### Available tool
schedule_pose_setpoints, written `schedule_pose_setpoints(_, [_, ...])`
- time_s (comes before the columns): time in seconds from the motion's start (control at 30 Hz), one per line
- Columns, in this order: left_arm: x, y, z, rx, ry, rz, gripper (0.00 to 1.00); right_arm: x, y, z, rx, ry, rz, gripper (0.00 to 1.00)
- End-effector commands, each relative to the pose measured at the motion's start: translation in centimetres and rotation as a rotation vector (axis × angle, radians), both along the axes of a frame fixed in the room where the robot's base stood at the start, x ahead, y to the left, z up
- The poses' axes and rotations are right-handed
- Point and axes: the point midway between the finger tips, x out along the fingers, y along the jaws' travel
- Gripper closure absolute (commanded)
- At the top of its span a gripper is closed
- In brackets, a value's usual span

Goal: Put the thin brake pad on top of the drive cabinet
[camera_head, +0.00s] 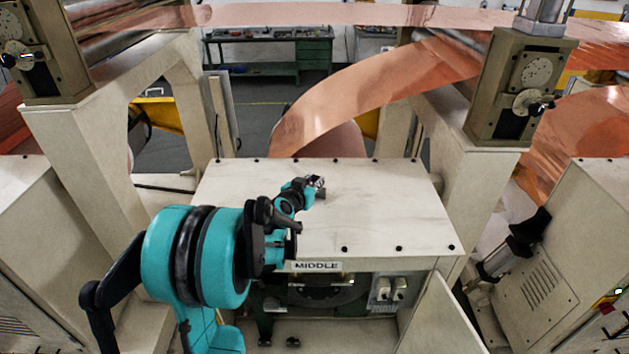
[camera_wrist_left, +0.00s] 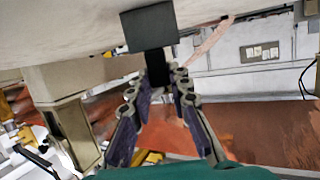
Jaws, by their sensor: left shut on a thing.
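The drive cabinet (camera_head: 390,205) stands in the middle of the head view, with a pale, flat top and a "MIDDLE" label on its front edge. My left gripper (camera_head: 316,184) is low over the middle of that top. In the left wrist view, its fingers (camera_wrist_left: 166,76) are shut on the thin brake pad (camera_wrist_left: 149,28), a dark block with a narrower dark part between the fingertips. The pad is at or very near the pale top; I cannot tell whether it touches. In the head view, the pad (camera_head: 320,194) is small and partly hidden by the gripper. My right gripper is out of view.
Small black bolts line the edges of the cabinet top, which is otherwise clear. Copper foil (camera_head: 375,95) runs behind the cabinet. Machine posts with dial boxes (camera_head: 522,85) stand at both sides. A green workbench (camera_head: 268,50) is far back.

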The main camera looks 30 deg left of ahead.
Motion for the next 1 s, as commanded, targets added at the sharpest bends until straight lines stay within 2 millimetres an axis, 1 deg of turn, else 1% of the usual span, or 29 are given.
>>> schedule_pose_setpoints(0.2, [0.0, 0.0, -0.4, 0.000, 0.000, 0.000, 1.00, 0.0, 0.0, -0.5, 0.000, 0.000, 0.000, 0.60])
schedule_pose_setpoints(0.23, [0.0, 0.0, -0.3, 0.000, 0.000, 0.000, 0.76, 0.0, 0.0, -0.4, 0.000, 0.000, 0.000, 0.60])
schedule_pose_setpoints(0.3, [0.0, 0.0, -0.3, 0.000, 0.000, 0.000, 0.61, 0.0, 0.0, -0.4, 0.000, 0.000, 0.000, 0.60])
schedule_pose_setpoints(0.57, [0.0, 0.0, -0.2, 0.000, 0.000, 0.000, 0.61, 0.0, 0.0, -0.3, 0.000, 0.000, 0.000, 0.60])
schedule_pose_setpoints(0.7, [-0.1, 0.0, 0.3, 0.000, 0.000, 0.000, 0.61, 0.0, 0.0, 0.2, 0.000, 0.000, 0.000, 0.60])
schedule_pose_setpoints(0.77, [-0.8, -0.1, 0.3, 0.000, 0.000, 0.002, 0.61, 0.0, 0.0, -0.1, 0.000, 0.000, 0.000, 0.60])
schedule_pose_setpoints(0.87, [-2.5, -0.4, 0.8, 0.000, -0.001, 0.002, 0.61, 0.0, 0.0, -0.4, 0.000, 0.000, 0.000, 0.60])
schedule_pose_setpoints(1.0, [-5.3, -0.8, 1.6, -0.001, 0.000, 0.003, 0.61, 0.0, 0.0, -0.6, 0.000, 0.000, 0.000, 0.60])
